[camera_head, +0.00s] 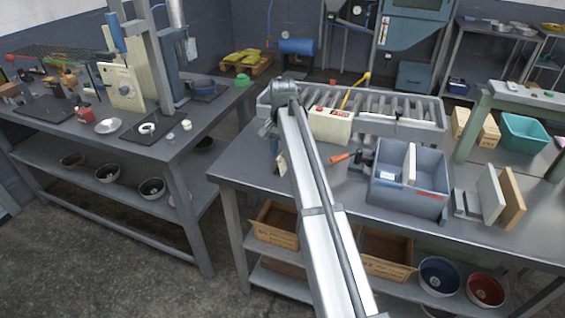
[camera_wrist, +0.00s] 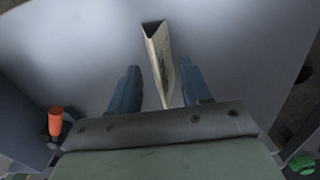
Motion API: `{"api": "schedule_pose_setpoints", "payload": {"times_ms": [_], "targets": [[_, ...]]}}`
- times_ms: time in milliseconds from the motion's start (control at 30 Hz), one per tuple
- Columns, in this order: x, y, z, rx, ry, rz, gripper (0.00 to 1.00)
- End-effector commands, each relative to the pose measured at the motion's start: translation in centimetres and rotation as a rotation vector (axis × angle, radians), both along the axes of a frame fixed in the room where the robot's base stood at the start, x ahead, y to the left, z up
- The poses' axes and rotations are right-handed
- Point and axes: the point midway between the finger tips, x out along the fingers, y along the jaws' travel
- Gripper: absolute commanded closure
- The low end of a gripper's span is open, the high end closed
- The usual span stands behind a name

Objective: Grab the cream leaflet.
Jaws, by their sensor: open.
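The cream leaflet (camera_wrist: 158,52) stands folded on the grey metal table (camera_wrist: 85,55) in the wrist view, seen edge-on from above with dark print on one side. My gripper (camera_wrist: 159,78) is open, with one blue-grey finger on each side of the leaflet's near part. A gap shows between the leaflet and each finger; the leaflet's near end runs down behind the gripper body. In the head view a small cream piece of it (camera_head: 281,166) shows left of my arm, which hides the rest. My fingers are not clear there.
An orange-handled tool (camera_head: 339,158) lies right of my arm; its handle also shows in the wrist view (camera_wrist: 55,121). A blue-grey bin (camera_head: 410,197) with upright panels and a roller conveyor (camera_head: 390,107) stand nearby. The table's front edge is close to the leaflet.

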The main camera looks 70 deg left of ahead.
Motion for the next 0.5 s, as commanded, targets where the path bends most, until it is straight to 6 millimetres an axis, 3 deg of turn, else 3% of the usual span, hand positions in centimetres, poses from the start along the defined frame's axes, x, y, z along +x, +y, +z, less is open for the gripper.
{"api": "schedule_pose_setpoints", "payload": {"times_ms": [267,500], "targets": [[0.02,0.01,-0.52,0.0,0.0,0.0,0.52],[0.02,0.01,-0.5,0.0,0.0,0.0,0.75]]}}
